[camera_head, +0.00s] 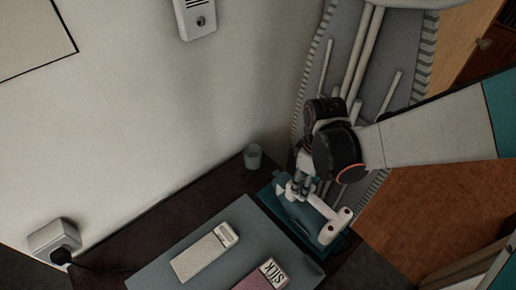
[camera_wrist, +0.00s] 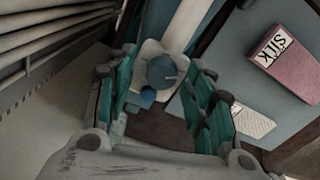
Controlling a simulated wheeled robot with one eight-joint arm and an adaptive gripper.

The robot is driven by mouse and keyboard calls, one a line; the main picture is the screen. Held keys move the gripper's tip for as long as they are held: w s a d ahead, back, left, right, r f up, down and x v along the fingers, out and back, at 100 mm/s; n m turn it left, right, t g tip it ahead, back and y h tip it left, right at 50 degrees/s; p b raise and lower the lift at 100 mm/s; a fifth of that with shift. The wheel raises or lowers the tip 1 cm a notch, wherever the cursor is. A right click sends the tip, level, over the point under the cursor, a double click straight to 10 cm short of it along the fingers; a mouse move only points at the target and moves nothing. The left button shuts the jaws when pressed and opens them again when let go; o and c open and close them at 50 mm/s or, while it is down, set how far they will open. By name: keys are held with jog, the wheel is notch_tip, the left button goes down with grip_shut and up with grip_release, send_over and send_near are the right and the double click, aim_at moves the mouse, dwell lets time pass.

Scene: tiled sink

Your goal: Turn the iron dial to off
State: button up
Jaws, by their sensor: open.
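The iron (camera_head: 304,216) is teal with white parts and sits at the right end of the dark counter in the head view. In the wrist view, its round grey-blue dial (camera_wrist: 162,70) is on a pale part of the iron, with a small blue piece beside it. My gripper (camera_head: 299,184) is over the iron in the head view. In the wrist view, my gripper (camera_wrist: 152,85) is open, with one teal-padded finger either side of the dial. I cannot tell whether the fingers touch it. The dial is hidden in the head view, and its setting is unreadable.
A pink SILK box (camera_head: 264,277) and a pale patterned box (camera_head: 205,252) lie on a grey-blue board (camera_head: 238,213) left of the iron. A small cup (camera_head: 253,156) stands by the wall. An ironing board (camera_head: 345,70) stands upright behind my arm.

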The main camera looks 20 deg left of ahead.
jog(key=shift+s+a, duration=0.1)
jog(key=shift+s, duration=0.15)
